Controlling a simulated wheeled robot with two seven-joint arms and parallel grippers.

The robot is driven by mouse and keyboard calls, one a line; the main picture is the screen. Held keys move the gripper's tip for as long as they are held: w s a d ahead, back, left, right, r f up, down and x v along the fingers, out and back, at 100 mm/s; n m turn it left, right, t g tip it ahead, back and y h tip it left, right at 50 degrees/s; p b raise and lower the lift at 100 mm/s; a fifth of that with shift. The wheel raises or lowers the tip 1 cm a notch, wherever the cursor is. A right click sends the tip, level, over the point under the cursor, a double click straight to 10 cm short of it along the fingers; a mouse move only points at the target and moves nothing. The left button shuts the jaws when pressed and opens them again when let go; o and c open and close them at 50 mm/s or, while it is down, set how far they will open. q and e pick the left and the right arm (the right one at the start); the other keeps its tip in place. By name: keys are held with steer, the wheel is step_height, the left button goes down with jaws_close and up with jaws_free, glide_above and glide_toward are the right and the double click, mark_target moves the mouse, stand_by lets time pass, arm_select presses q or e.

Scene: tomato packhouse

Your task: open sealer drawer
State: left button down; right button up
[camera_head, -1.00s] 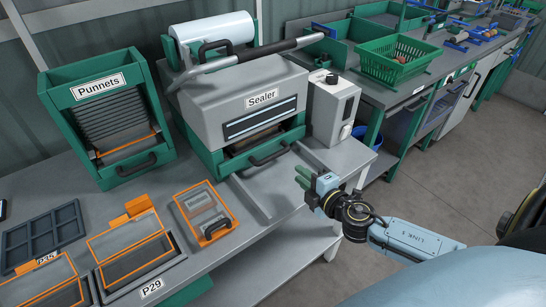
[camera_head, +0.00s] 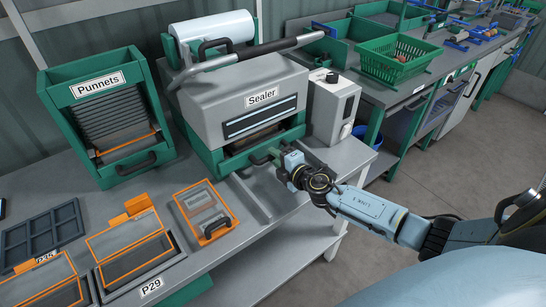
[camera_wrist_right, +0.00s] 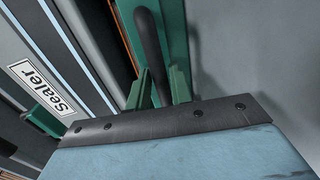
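The grey and green sealer (camera_head: 210,105) stands on the bench, with its label on the front. Its drawer (camera_head: 230,164) is a green front low on the machine and sits in against the body. My right gripper (camera_head: 265,157) is at the drawer's handle and largely covers it in the head view. In the right wrist view the dark bar handle (camera_wrist_right: 149,38) runs between the two green fingers of my right gripper (camera_wrist_right: 160,88). The fingers stand apart on either side of the bar; firm contact cannot be made out. My left gripper is not in view.
A grey control box (camera_head: 334,108) stands right of the sealer. The punnet dispenser (camera_head: 110,120) is at left. An orange-edged tray (camera_head: 204,211) lies on the bench before the sealer. A lever (camera_head: 240,57) crosses above the sealer. Open floor lies at right.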

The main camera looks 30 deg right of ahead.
steer(key=shift+x, duration=0.75)
steer(key=shift+c, duration=0.2)
jaws_close()
steer(key=shift+s, duration=0.1)
